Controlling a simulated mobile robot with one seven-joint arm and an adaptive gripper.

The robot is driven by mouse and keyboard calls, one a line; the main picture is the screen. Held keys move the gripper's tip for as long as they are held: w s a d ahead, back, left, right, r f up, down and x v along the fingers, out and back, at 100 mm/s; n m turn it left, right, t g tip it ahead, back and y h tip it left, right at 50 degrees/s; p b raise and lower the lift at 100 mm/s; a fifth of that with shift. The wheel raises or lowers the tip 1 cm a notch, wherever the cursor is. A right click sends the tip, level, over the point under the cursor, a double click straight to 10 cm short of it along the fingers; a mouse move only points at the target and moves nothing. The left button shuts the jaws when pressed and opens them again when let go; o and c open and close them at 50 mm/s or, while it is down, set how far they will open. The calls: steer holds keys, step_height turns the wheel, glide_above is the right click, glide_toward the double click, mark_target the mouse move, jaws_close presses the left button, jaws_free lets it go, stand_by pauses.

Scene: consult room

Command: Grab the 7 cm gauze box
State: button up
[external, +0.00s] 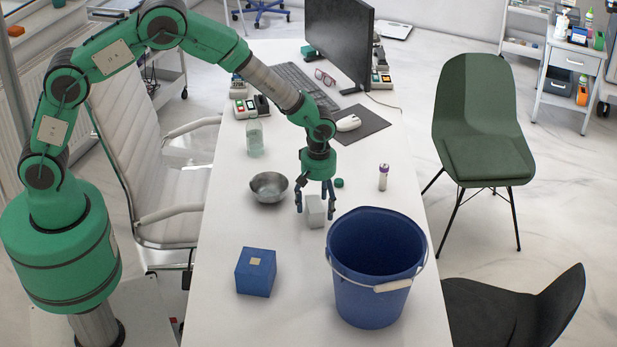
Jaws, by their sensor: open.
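A small white-grey box (315,212), which looks like the gauze box, sits on the white desk (225,225). My gripper (315,208) points down over it with its dark fingers spread. The fingers are to the left and right of the box, and its upper part shows between them. The gripper is open. I cannot tell whether any finger touches the box. A larger blue box (256,272) with a pale square on top stands nearer the camera, to the left.
A blue bucket (375,262) stands close on the right. A metal bowl (269,187) is to the left. A small green item (339,183), a small white cylinder (383,177) and a clear bottle (254,137) stand farther back.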

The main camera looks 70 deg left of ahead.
steer(key=shift+f, duration=0.35)
stand_by(0.3)
steer(key=c, duration=1.2)
